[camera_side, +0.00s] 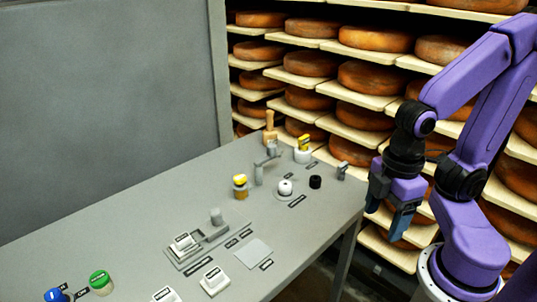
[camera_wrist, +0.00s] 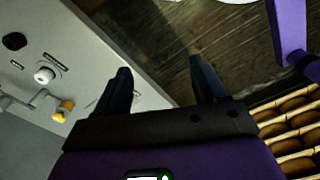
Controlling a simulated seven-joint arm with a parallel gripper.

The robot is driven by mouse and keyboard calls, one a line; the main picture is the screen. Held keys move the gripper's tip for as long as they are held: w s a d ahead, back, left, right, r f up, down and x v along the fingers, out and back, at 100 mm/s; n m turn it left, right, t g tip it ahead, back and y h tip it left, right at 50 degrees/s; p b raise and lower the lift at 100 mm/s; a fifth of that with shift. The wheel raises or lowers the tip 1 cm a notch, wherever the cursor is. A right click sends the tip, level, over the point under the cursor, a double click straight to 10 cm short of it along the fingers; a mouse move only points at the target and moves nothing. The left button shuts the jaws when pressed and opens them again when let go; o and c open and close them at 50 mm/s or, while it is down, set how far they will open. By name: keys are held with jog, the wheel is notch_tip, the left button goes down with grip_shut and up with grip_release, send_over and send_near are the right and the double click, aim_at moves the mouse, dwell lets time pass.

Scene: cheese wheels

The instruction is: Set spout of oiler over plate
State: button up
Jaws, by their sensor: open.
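A grey post with a bent arm like a spout (camera_side: 260,173) stands on the grey table; it may be the oiler, but its label is too small to read. It also seems to show in the wrist view (camera_wrist: 40,99). A pale flat square plate (camera_side: 254,253) lies nearer the table's front edge. A white knob on a round grey disc (camera_side: 285,188) sits beside the post, and I cannot tell whether that disc is the plate meant. My gripper (camera_side: 388,212) is open and empty, off the table's right edge, apart from everything. Its two dark fingers show in the wrist view (camera_wrist: 160,68).
A yellow-topped jar (camera_side: 240,187), a black knob (camera_side: 315,182), a wooden-handled tool (camera_side: 270,128) and a grey slotted fixture (camera_side: 190,247) stand on the table (camera_side: 130,225). Blue (camera_side: 56,295) and green (camera_side: 99,280) buttons are front left. Shelves of cheese wheels (camera_side: 375,78) stand behind.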

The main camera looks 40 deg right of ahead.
jog(key=shift+c, duration=1.2)
jog(key=w+a+r+m, duration=0.2)
jog(key=w+a+m, duration=0.1)
jog(key=w, duration=0.4)
jog(key=w+a+r+m, duration=0.2)
jog(key=w+r+m, duration=0.1)
jog(key=w, duration=0.3)
jog(key=w+r+m, duration=0.2)
jog(key=w+m, duration=0.4)
jog(key=w, duration=0.7)
jog(key=m, duration=1.2)
send_over(272, 144)
notch_tip(272, 144, down, 16)
jog(key=shift+f, duration=0.25)
grip_shut()
